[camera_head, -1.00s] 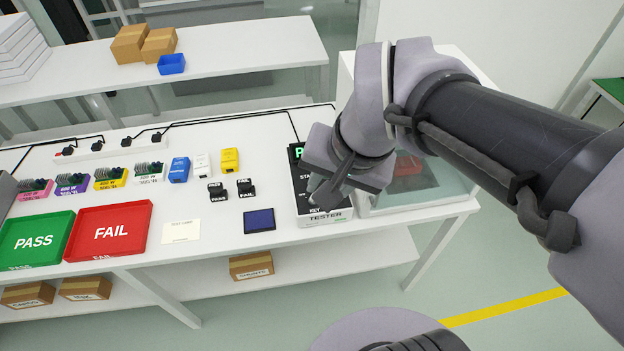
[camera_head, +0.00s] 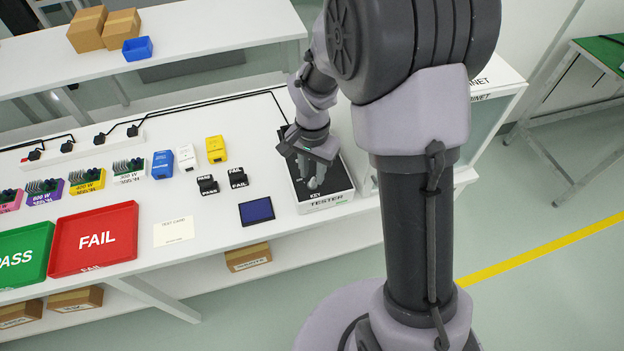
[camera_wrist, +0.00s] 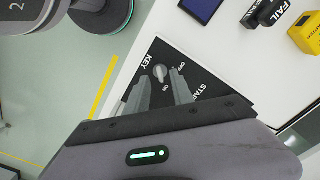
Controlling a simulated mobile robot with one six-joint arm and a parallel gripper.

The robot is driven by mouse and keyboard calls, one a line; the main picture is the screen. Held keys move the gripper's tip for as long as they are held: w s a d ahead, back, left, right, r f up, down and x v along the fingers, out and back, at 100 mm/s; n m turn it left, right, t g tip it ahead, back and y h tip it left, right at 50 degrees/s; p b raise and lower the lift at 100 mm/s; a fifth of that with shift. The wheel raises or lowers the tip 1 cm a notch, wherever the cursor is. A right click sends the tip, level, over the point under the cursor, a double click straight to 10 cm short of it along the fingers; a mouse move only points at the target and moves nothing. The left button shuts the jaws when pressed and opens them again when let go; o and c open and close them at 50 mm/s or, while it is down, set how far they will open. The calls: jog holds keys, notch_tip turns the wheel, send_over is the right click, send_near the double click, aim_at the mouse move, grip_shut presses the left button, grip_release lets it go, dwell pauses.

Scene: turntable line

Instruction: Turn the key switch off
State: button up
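The tester (camera_head: 340,202) is a white box with a black top face at the right end of the workbench. In the wrist view its black face (camera_wrist: 150,55) carries a small grey key switch (camera_wrist: 160,71) between the words KEY and OFF. My gripper (camera_wrist: 159,80) is open, with its two fingers apart and the key switch between and just beyond the tips in that view. I cannot tell whether the fingers touch the switch. In the head view my gripper (camera_head: 312,184) points down over the tester's front part and covers the switch.
A blue dark-screened pad (camera_head: 256,211) and black PASS and FAIL blocks (camera_head: 238,178) lie left of the tester. The red FAIL tray (camera_head: 95,240) and a cream card (camera_head: 173,231) are further left. A glass-sided cabinet (camera_head: 495,80) stands right of the tester.

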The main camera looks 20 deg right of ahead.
notch_tip(320, 180, down, 2)
jog(key=shift+f, duration=0.1)
grip_shut()
